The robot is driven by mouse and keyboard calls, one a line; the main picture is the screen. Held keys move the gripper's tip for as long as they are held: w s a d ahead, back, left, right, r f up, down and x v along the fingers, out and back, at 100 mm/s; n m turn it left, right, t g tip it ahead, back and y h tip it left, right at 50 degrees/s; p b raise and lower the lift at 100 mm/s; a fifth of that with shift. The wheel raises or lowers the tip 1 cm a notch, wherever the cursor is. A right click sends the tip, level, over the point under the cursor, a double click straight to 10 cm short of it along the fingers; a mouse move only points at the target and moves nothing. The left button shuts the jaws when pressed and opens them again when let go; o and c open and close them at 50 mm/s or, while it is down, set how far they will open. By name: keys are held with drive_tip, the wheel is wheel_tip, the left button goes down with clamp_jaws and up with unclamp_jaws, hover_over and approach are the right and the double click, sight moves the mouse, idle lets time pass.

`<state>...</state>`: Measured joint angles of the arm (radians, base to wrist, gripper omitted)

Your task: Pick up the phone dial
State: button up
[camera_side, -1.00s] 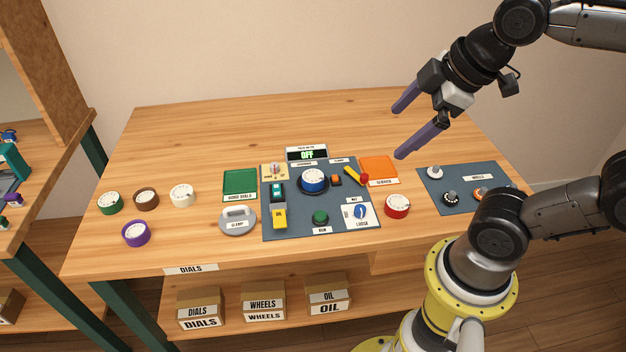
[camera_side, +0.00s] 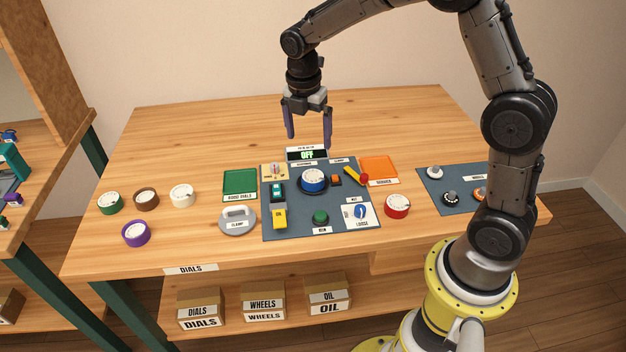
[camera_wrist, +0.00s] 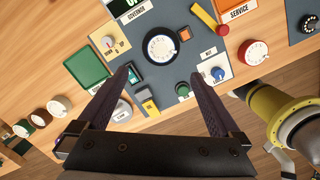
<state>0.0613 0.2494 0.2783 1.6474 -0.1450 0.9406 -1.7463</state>
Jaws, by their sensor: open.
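Several round phone dials lie on the wooden table. At the left are a green dial (camera_side: 110,203), a brown dial (camera_side: 146,200), a white dial (camera_side: 181,196) and a purple dial (camera_side: 136,233). A red dial (camera_side: 397,206) lies right of the grey-blue mat. A blue dial (camera_side: 313,180) sits in the mat's middle; it also shows in the wrist view (camera_wrist: 161,45). My gripper (camera_side: 309,142) is open and empty, fingers pointing down, above the table near the OFF display. In the wrist view its two fingers (camera_wrist: 162,88) are wide apart with nothing between them.
A wheels mat (camera_side: 455,203) lies right. The table's back left is clear.

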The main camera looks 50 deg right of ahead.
sight(313, 176)
drive_tip(key=f, duration=0.4)
drive_tip(key=d+f, duration=0.1)
drive_tip(key=f, duration=0.8)
drive_tip(key=shift+d, duration=0.35)
drive_tip(key=c, duration=1.4)
drive_tip(key=shift+c, duration=0.4)
drive_tip(key=shift+w+r, duration=0.1)
